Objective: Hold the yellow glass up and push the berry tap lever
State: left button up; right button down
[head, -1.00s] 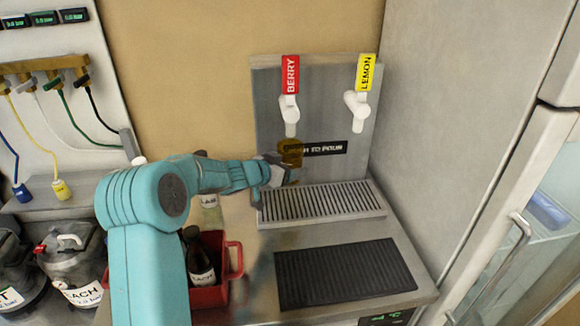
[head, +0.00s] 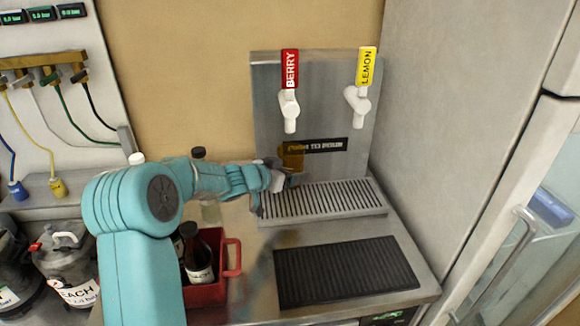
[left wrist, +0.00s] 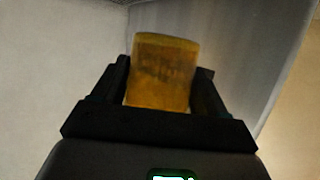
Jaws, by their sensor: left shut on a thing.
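The yellow glass (head: 293,157) is amber and see-through. My left gripper (head: 280,178) is shut on it and holds it above the back left of the drip tray, below the berry tap. In the left wrist view the glass (left wrist: 163,70) stands between the two dark fingers of my left gripper (left wrist: 160,95). The berry tap has a red lever (head: 290,69) labelled BERRY and a white spout (head: 289,110). The glass is apart from the spout, with a gap above its rim. My right gripper is in neither view.
The lemon tap (head: 358,98) with a yellow lever is to the right. A slotted drip tray (head: 372,210) and a black mat (head: 345,272) lie in front. A red caddy (head: 232,257) with dark bottles stands near my left arm. A fridge (head: 455,110) bounds the right.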

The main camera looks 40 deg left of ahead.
pick_arm(q)
jog(key=shift+s+d+f+b, duration=0.2)
jog(key=shift+d+f+b, duration=0.1)
jog(key=shift+b, duration=0.05)
jog(key=shift+s+d+f+b, duration=0.1)
jog(key=shift+s+d+b, duration=0.5)
jog(key=shift+d+b, duration=0.15)
jog(key=s+d+b, duration=0.4)
jog(key=s+d, duration=0.2)
jog(key=d, duration=0.2)
jog(key=shift+s+b, duration=0.3)
jog(key=shift+b, duration=0.1)
jog(key=shift+d, duration=0.1)
